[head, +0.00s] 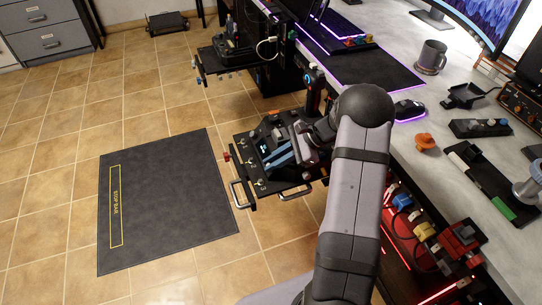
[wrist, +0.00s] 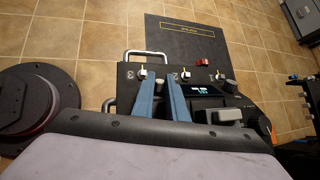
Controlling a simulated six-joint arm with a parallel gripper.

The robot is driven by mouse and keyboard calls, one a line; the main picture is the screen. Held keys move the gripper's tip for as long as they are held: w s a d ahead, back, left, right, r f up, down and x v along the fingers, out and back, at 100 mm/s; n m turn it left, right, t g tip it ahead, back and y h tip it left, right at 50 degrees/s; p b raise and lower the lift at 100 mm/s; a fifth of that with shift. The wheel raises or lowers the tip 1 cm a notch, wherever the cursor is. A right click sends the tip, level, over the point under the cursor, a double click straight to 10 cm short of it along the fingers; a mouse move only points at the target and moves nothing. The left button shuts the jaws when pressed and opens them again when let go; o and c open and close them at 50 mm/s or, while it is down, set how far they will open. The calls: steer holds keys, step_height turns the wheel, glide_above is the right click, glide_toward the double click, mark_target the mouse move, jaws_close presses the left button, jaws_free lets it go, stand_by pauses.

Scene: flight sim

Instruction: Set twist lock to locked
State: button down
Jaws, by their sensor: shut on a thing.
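The black control panel (head: 245,168) stands at the desk's side. It also shows in the wrist view (wrist: 128,72), with marks 3, 2 and 1 along its edge. My gripper (head: 275,158) reaches down over the panel, and its two blue fingers also show in the wrist view (wrist: 162,90). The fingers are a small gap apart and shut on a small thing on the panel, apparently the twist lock. The fingers hide that thing, so its setting cannot be read.
Small switches line the panel's edge near a red guarded switch (wrist: 205,61). A small lit display (wrist: 201,91) and a grey lever block (wrist: 228,115) sit right of my fingers. A metal handle (head: 240,193) sticks out. The dark floor mat (head: 165,200) is clear.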

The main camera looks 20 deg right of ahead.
steer(key=shift+s+f, duration=0.1)
steer(key=shift+s, duration=0.25)
steer(key=c, duration=1.7)
jaws_free()
steer(key=shift+s, duration=0.1)
steer(key=shift+c, duration=0.2)
steer(key=shift+d+r, duration=0.35)
steer(key=shift+r, duration=0.1)
steer(key=shift+p+v, duration=0.45)
steer(key=shift+v, duration=2.7)
steer(key=shift+s+a, duration=0.1)
